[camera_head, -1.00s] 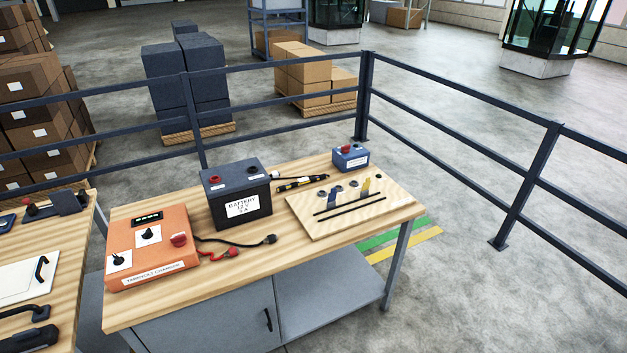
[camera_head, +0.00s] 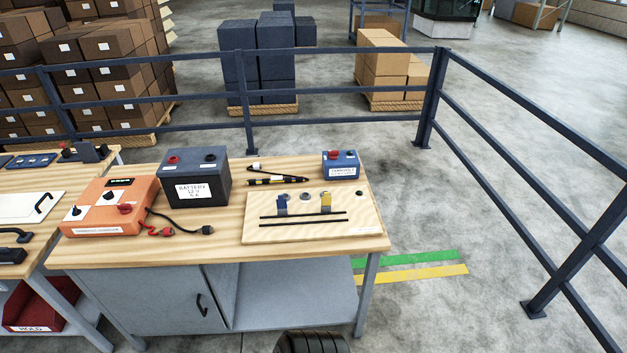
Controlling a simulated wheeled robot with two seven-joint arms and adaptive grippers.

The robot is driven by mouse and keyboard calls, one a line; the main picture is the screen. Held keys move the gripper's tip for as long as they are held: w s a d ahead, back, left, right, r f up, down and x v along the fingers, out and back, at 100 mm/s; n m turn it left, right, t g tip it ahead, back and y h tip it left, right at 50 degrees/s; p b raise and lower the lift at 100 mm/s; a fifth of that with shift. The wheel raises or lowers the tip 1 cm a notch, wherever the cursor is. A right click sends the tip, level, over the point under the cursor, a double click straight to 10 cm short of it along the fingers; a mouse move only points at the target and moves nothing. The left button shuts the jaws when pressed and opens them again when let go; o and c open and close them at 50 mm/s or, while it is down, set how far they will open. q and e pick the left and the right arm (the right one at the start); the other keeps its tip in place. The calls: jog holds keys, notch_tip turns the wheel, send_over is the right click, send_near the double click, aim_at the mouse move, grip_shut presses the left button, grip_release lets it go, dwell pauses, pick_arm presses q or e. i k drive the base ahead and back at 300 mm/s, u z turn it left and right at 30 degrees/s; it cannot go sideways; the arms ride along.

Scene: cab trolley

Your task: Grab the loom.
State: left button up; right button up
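No thing is clearly marked as the loom. A bundle of thin black, white and yellow pieces (camera_head: 275,180) lies on the wooden workbench (camera_head: 225,236), behind a light wooden board (camera_head: 312,232); it may be the loom, but it is too small to tell. The board carries two black strips, a blue clip (camera_head: 282,207) and a yellow clip (camera_head: 326,203). Black and red leads (camera_head: 180,229) run from the orange charger (camera_head: 97,228) to the bench in front of the dark battery (camera_head: 196,178).
A small blue box (camera_head: 341,171) stands at the bench's back right. A second bench (camera_head: 20,270) stands at the left with a red bin (camera_head: 40,308) below. A dark railing (camera_head: 437,100) runs behind and right. Floor between bench and right railing is clear.

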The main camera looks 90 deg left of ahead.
aim_at(273, 179)
jog(key=z, duration=0.05)
jog(key=i, duration=0.4)
jog(key=u, duration=2.85)
